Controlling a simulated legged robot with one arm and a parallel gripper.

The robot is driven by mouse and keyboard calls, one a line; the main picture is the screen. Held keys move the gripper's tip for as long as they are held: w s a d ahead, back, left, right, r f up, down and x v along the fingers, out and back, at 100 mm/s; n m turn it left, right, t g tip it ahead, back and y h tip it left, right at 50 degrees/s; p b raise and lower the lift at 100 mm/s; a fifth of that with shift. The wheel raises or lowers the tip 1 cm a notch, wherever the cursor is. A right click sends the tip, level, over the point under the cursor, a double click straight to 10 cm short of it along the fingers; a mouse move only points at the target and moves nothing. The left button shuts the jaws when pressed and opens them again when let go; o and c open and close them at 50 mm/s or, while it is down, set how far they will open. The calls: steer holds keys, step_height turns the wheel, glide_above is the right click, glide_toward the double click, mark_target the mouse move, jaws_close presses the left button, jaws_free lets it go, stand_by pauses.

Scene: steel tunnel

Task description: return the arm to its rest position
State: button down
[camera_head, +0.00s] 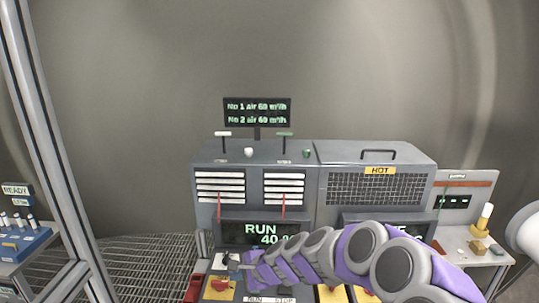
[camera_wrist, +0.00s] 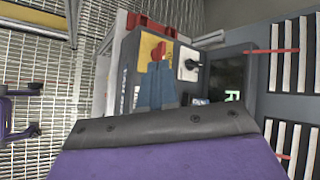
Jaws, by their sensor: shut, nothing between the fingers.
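My arm (camera_head: 350,255), purple and grey, reaches from the lower right across the front of the machine. My gripper (camera_head: 232,262) is at its far left end, small and partly hidden by the arm, above the control panel under the RUN display. In the wrist view my gripper's blue-grey fingers (camera_wrist: 157,85) are together with nothing seen between them. They point toward a red knob (camera_wrist: 158,52) on a yellow plate. Whether the fingertips touch the knob cannot be told.
The grey machine (camera_head: 255,165) stands ahead, with a HOT-labelled mesh cover (camera_head: 375,187) at right. Red levers (camera_head: 283,205) stick out of its slotted panels. A side shelf (camera_head: 470,245) is at right, a READY station (camera_head: 22,240) at left. A metal post (camera_head: 45,140) stands left; grating floor (camera_head: 145,262) is open there.

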steer(key=s+d+n+g+h+b, duration=0.1)
steer(key=s+d+n+g+b, duration=0.2)
steer(key=s, duration=0.6)
steer(key=s+d+n+h+b, duration=0.1)
steer(key=s+d+n+b, duration=0.1)
steer(key=s+n, duration=0.5)
steer(key=s+d+f+n+g+h+b, duration=0.1)
steer(key=s+d+f+g+h+b, duration=0.1)
steer(key=s+d, duration=0.7)
steer(key=s+d+f+n+g+h+b, duration=0.1)
steer(key=s+d+f+h+b, duration=0.2)
steer(key=s+d, duration=0.6)
steer(key=s+h, duration=0.1)
steer(key=s, duration=0.5)
steer(key=shift+s+f+n+g, duration=0.2)
steer(key=shift+f+n+g, duration=0.1)
steer(key=shift+g, duration=0.1)
